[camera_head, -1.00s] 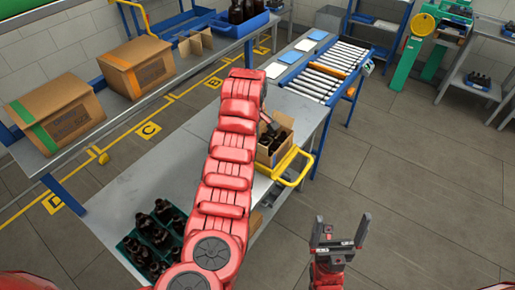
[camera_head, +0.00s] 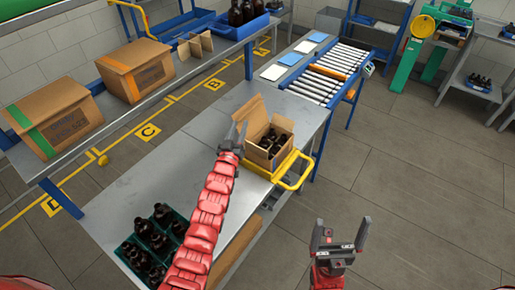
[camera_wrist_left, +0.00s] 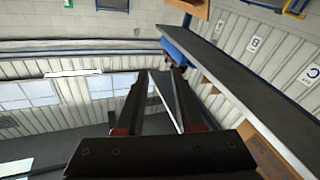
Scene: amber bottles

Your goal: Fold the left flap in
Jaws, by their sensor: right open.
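An open cardboard box (camera_head: 258,158) holding several amber bottles (camera_head: 274,138) stands on the metal table in the head view. A flap (camera_head: 252,114) on its left side stands up, leaning outward. My left gripper (camera_head: 236,130) is just left of the box, close to that flap, its fingers apart and pointing up. I cannot tell whether it touches the flap. The left wrist view shows the left gripper (camera_wrist_left: 158,72) open with nothing clear between its fingers; the box is not seen there. My right gripper (camera_head: 341,222) is open and empty over the floor, right of the table.
A yellow frame (camera_head: 299,178) rims the box's right side. A green crate (camera_head: 128,251) of bottles sits at the table's near left. A roller conveyor (camera_head: 328,70) lies behind. Closed boxes (camera_head: 60,120) stand on the left shelf. The table (camera_head: 195,160) left of the box is bare.

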